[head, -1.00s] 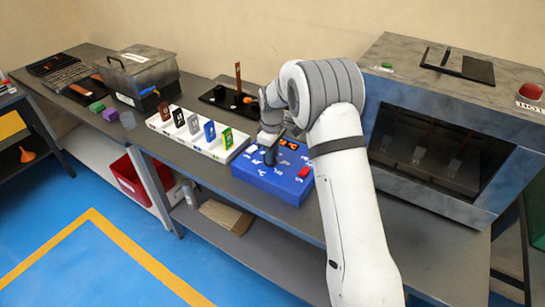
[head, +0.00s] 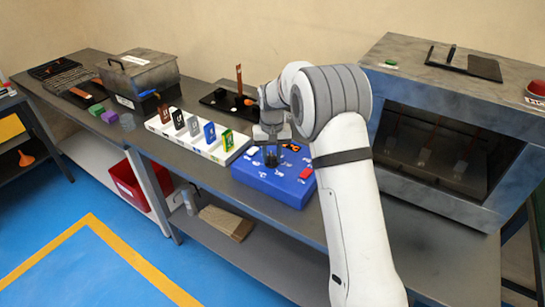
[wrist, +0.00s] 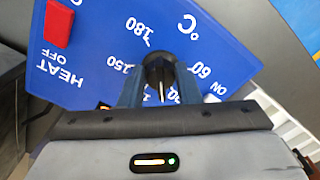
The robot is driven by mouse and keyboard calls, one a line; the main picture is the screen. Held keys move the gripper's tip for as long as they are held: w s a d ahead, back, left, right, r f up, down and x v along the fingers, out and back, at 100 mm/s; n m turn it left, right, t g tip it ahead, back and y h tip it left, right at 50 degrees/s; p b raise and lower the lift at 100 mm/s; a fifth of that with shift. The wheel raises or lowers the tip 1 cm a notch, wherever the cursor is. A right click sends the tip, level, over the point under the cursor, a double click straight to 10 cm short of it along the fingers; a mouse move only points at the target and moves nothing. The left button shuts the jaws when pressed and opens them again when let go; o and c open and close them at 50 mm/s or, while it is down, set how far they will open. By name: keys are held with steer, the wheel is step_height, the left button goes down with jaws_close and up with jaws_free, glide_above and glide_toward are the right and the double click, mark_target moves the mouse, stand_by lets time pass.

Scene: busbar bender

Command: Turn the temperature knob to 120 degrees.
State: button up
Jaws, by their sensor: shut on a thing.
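The blue control box (head: 262,183) stands on the bench below my gripper (head: 271,157). In the wrist view, its dark round temperature knob (wrist: 158,68) sits between my two blue-grey fingers (wrist: 160,90), which are shut on it. A white pointer line on the knob points down in that view. The 150 mark (wrist: 118,67) is left of the knob, the 180 mark (wrist: 136,24) upper left and the 60 mark (wrist: 200,70) right. The fingers and gripper body hide much of the marks between 60 and 150, so the exact reading is unclear.
The red heat switch (wrist: 58,25) is on the same panel, and shows in the head view (head: 306,173). A white rack (head: 196,142) of coloured pieces stands to the left. A large grey oven (head: 450,120) stands right. A black tray (head: 222,100) lies behind.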

mark_target(271, 157)
steer(key=m, duration=0.3)
steer(key=shift+a+m+b, duration=0.2)
steer(key=shift+m+b, duration=0.1)
steer(key=shift+w+a+r+m, duration=0.1)
steer(key=shift+m, duration=1.8)
steer(key=o, duration=1)
steer(key=shift+c, duration=0.2)
step_height(271, 157, up, 8)
steer(key=shift+f+b, duration=0.15)
steer(key=shift+b, duration=0.5)
